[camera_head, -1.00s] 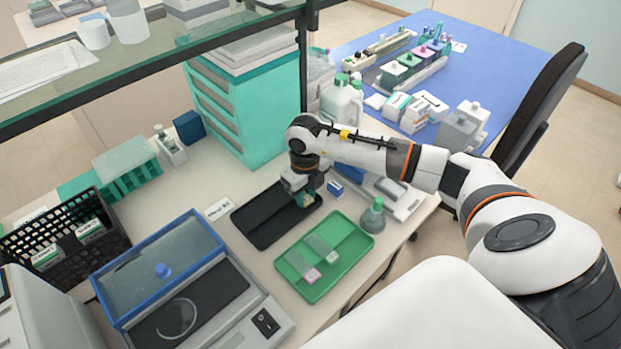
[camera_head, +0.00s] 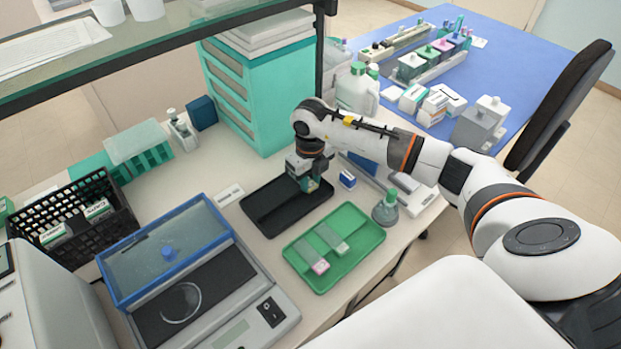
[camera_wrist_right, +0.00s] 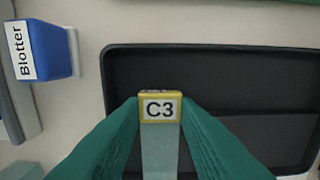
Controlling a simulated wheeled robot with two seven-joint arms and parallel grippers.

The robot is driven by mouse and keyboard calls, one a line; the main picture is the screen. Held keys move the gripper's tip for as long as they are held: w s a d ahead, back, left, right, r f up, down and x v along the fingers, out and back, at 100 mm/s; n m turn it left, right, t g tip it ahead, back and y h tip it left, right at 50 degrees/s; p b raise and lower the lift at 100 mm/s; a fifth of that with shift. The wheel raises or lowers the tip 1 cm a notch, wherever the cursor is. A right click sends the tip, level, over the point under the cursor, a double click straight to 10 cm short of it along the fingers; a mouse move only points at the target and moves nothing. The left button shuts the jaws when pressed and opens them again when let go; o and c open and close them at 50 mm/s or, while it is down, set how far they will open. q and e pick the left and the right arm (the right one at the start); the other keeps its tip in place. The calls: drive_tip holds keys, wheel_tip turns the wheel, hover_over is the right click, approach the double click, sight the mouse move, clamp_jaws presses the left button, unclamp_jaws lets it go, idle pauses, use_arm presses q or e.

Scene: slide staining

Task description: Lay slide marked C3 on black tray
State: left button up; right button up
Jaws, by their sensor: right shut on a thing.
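The slide marked C3 (camera_wrist_right: 160,107) shows in the right wrist view, with a yellow-edged label end and a clear glass body. My right gripper (camera_wrist_right: 160,120) is shut on it, one teal finger on each side. The black tray (camera_wrist_right: 245,80) lies behind and below the slide. In the head view my right gripper (camera_head: 307,185) is over the right part of the black tray (camera_head: 270,218), and the slide is mostly hidden there. Whether the slide touches the tray cannot be told. My left gripper is not in view.
A green tray (camera_head: 370,237) with two slides lies in front of the black tray. A blue Blotter box (camera_wrist_right: 45,50) stands beside the black tray, and a bottle (camera_head: 386,210) stands to the right. A blue-lidded scale (camera_head: 165,250) is at left.

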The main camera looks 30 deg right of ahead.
drive_tip(key=shift+f, duration=0.2)
drive_tip(key=o, duration=1.1)
drive_tip(key=shift+c, duration=0.2)
wheel_tip(320, 180, up, 12)
drive_tip(key=b, duration=0.2)
drive_tip(key=shift+b, duration=0.35)
drive_tip(key=shift+s+f, duration=0.1)
